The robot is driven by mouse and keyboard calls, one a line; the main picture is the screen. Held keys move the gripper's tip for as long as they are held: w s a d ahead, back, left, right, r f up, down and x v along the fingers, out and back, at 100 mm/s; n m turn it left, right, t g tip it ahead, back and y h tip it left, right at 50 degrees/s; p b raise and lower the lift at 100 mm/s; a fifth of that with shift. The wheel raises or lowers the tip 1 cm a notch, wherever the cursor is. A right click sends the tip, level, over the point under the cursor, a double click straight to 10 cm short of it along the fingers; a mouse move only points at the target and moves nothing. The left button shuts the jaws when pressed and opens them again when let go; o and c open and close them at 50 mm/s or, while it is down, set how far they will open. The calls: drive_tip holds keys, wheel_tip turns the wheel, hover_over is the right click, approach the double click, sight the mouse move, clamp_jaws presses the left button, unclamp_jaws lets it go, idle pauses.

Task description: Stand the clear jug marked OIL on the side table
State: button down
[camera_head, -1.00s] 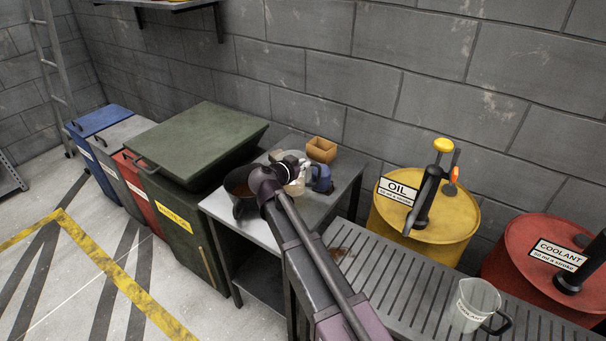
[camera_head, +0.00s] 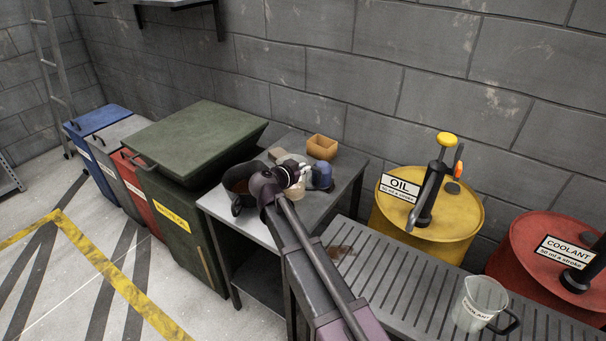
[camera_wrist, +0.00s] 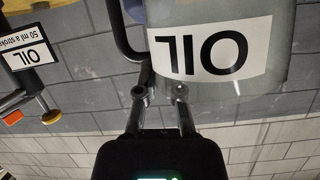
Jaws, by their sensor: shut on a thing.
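The clear jug marked OIL (camera_wrist: 215,48) fills the upper right of the wrist view, its label upside down like the drum's sign there. Its dark handle (camera_wrist: 124,38) runs beside the fingers. My gripper (camera_wrist: 160,92) is shut on the jug. In the head view my gripper (camera_head: 296,176) is over the side table (camera_head: 258,230), and the jug is mostly hidden by my arm. Only a pale part of it shows (camera_head: 290,193). I cannot tell whether its base touches the tabletop.
A green bin (camera_head: 200,140) stands to the left. A slatted bench (camera_head: 415,300) with the COOLANT jug (camera_head: 478,303) and the yellow OIL drum (camera_head: 430,225) are right.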

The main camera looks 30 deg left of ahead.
drive_tip(key=shift+f, duration=0.25)
drive_tip(key=c, duration=1.2)
unclamp_jaws()
drive_tip(key=o, duration=0.4)
drive_tip(key=shift+o, duration=0.2)
drive_tip(key=shift+r, duration=0.2)
drive_tip(key=p+v, duration=0.3)
drive_tip(key=v, duration=0.9)
drive_tip(key=shift+p, duration=0.35)
